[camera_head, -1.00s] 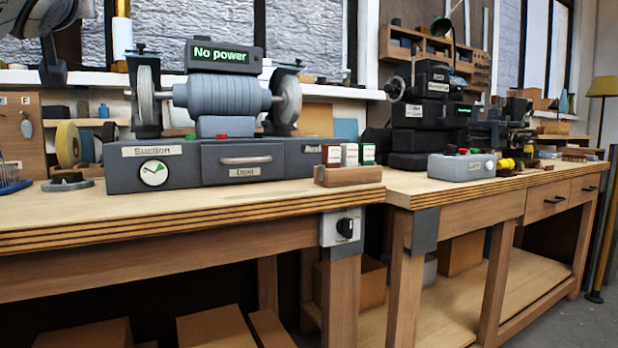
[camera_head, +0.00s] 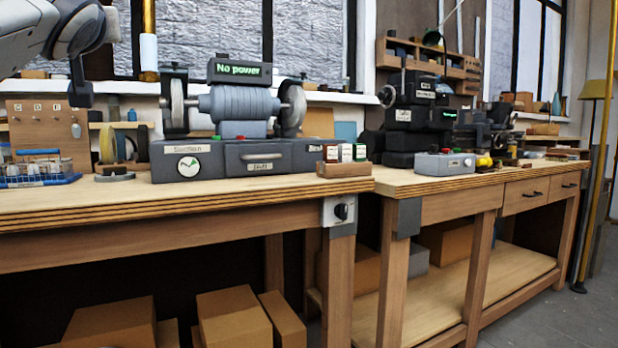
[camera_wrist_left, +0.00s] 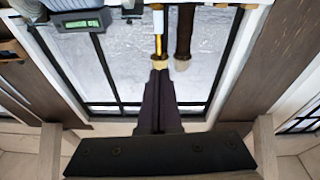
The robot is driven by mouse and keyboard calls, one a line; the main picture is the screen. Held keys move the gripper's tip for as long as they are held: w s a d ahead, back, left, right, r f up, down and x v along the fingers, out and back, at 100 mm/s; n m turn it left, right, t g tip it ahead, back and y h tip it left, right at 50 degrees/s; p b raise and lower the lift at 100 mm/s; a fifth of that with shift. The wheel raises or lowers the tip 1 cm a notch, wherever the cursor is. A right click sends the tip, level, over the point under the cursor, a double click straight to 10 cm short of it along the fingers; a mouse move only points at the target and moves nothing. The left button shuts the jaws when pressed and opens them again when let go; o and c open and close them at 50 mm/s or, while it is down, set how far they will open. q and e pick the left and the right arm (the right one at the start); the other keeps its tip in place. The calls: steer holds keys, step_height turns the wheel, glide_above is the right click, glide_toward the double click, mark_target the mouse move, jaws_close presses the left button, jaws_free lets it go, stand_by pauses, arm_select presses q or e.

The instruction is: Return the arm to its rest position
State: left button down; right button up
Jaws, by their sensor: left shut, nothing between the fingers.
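My left arm (camera_head: 45,35) enters at the top left of the head view, raised above the left end of the workbench. Its dark left gripper (camera_head: 80,92) hangs pointing down in front of the window, near the tool board. In the left wrist view the gripper (camera_wrist_left: 158,76) shows as dark fingers closed together with nothing held. A window and a brass post (camera_wrist_left: 158,40) appear beyond the fingertips. My right gripper is in neither view.
A grey grinder with a "No power" display (camera_head: 240,71) stands on the workbench (camera_head: 120,215). A blue wire rack (camera_head: 38,181) and a pegboard (camera_head: 45,125) are at the left. A second bench (camera_head: 440,180) with machines stands right. Cardboard boxes (camera_head: 235,320) lie below.

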arm_select(q)
steer(key=w+d+f+m+g+h+p, duration=0.1)
steer(key=d+f+m+g+h, duration=0.15)
steer(key=d+f, duration=0.5)
steer(key=w+d+f+m+g+h+p, duration=0.1)
steer(key=d+f+m+g+h+p, duration=0.2)
steer(key=f, duration=0.7)
steer(key=w+d+f+m+g+h, duration=0.1)
steer(key=w+d+f+h, duration=0.15)
steer(key=d+f, duration=0.55)
steer(key=s+d+f+m+g+h+p, duration=0.15)
steer(key=s+d+f+g, duration=0.25)
steer(key=s+f, duration=0.45)
steer(key=s+d+f+m+g+h+p, duration=0.1)
steer(key=s+d+f+m+g, duration=0.15)
steer(key=s+d+f, duration=0.55)
steer(key=s+a+f+m+g+p, duration=0.1)
steer(key=s+a+f+g, duration=0.15)
steer(key=s+f, duration=0.3)
steer(key=s+a+f+m+g+p, duration=0.1)
steer(key=s+f+m+g, duration=0.2)
steer(key=s, duration=0.4)
step_height(320, 180, up, 36)
steer(key=n+p, duration=0.1)
steer(key=p, duration=3.7)
steer(key=shift+s+a+r, duration=0.15)
steer(key=shift+s+a, duration=0.05)
steer(key=shift+s, duration=0.2)
steer(key=shift+n+y, duration=0.25)
